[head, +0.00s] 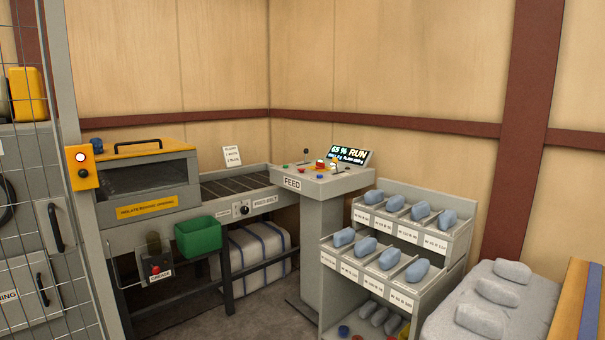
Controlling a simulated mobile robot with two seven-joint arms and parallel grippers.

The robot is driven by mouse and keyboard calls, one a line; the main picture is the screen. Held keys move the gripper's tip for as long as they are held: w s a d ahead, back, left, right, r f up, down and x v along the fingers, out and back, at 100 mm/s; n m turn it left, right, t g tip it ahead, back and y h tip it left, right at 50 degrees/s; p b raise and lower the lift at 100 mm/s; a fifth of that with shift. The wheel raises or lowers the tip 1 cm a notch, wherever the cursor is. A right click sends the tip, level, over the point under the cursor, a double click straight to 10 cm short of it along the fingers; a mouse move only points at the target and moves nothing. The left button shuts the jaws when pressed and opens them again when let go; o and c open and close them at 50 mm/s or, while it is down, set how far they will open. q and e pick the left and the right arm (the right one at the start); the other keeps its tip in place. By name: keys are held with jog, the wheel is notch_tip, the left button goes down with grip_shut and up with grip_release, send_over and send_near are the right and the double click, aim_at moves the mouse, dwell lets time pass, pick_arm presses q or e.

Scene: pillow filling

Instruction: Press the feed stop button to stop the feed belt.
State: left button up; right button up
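A grey control console (322,208) stands right of centre with a FEED label (292,183) on its front edge. Its top carries a larger red button (320,164) on a yellow base, small coloured buttons and levers. I cannot read which button is the feed stop. A tilted display (348,155) at its back reads 65 % RUN. The dark feed belt (237,184) runs left from the console to a grey machine with a yellow-topped hood (150,150). One still view does not show whether the belt moves. Neither of my grippers is in view.
A tiered rack (440,247) of blue rolls stands right of the console. Grey pillow-like pieces (500,290) lie at the lower right. A mesh fence (45,130) stands at left. Some floor (265,315) is clear before the console.

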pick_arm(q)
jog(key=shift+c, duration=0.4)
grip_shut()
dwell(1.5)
